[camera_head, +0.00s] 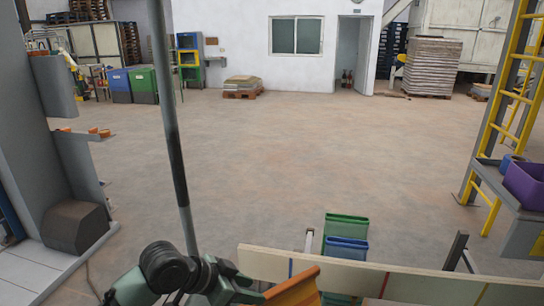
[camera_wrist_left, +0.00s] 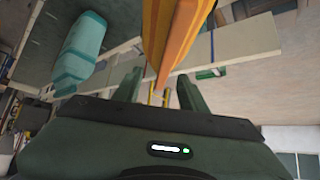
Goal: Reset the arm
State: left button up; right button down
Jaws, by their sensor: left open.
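My left arm comes in at the bottom of the head view, with the left gripper (camera_head: 240,284) beside an orange trough-like piece (camera_head: 295,289). In the left wrist view the two dark green fingers of the left gripper (camera_wrist_left: 160,82) stand apart with nothing held between them. The orange piece (camera_wrist_left: 178,35) is just beyond the fingertips there; whether they touch it I cannot tell. My right gripper is not in view.
A long pale board (camera_head: 400,283) with coloured stripes crosses the lower right. Green (camera_head: 346,226) and blue (camera_head: 346,249) bins stand behind it. A teal rounded object (camera_wrist_left: 82,52) shows in the left wrist view. A grey machine (camera_head: 50,140) is left; a yellow-framed rack (camera_head: 501,100) is right. The middle floor is clear.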

pick_arm(q)
jog(key=s+d+f+n, duration=0.1)
jog(key=s+f, duration=0.5)
jog(key=s, duration=0.1)
jog(key=s+a+f+n+g+y, duration=0.1)
jog(key=s+a+f+n+y, duration=0.25)
jog(key=s+a, duration=0.5)
jog(key=s+a+f+n+y, duration=0.3)
jog(key=s+a+f+n, duration=0.25)
jog(key=s, duration=0.65)
notch_tip(320, 180, down, 26)
jog(key=s+a+m+g, duration=0.1)
jog(key=s+g, duration=0.1)
jog(key=s+a+f+g, duration=0.1)
jog(key=s+a+f, duration=0.2)
jog(key=s+f, duration=1.2)
jog(key=shift+s+f+y, duration=0.35)
jog(key=shift+s, duration=0.5)
